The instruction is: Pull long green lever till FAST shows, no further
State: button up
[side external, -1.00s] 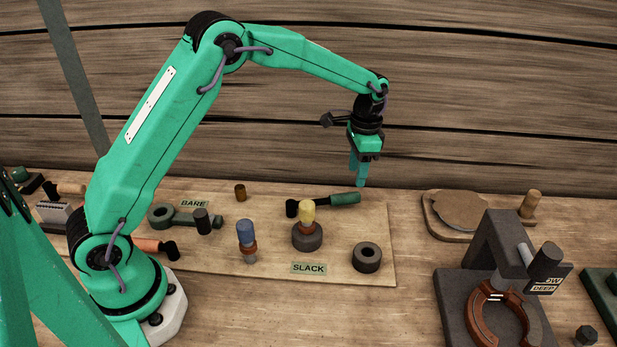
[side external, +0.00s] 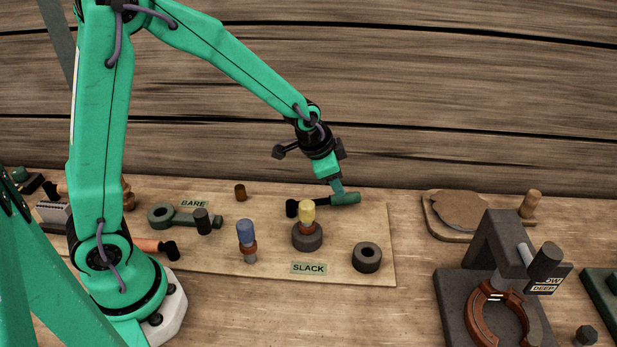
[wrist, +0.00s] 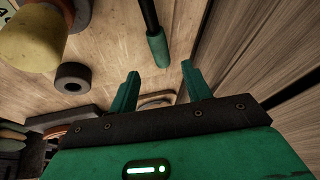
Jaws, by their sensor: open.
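A lever with a dark shaft and long green grip (side external: 345,198) lies at the back right of the pale board. The grip also shows in the wrist view (wrist: 158,48). My gripper (side external: 338,190) is low at this grip; in the wrist view my open fingers (wrist: 160,70) lie either side of its near end. I cannot tell whether they touch it. A shorter green lever (side external: 182,217) with a dark knob lies at the left, near a BARE label (side external: 194,203). A SLACK label (side external: 309,268) is at the front. I see no FAST sign.
A yellow-topped knob (side external: 307,212) on a dark round base stands close in front of the grip. A dark ring (side external: 367,257) and blue-topped post (side external: 246,233) stand nearby. A dark clamp-like frame (side external: 490,255) stands right. The wooden wall is close behind.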

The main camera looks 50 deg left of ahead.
aim_at(323, 204)
jog(key=shift+w+f, duration=0.1)
jog(key=shift+f, duration=0.1)
jog(key=shift+x, duration=3.7)
jog(key=shift+a, duration=0.1)
grip_shut()
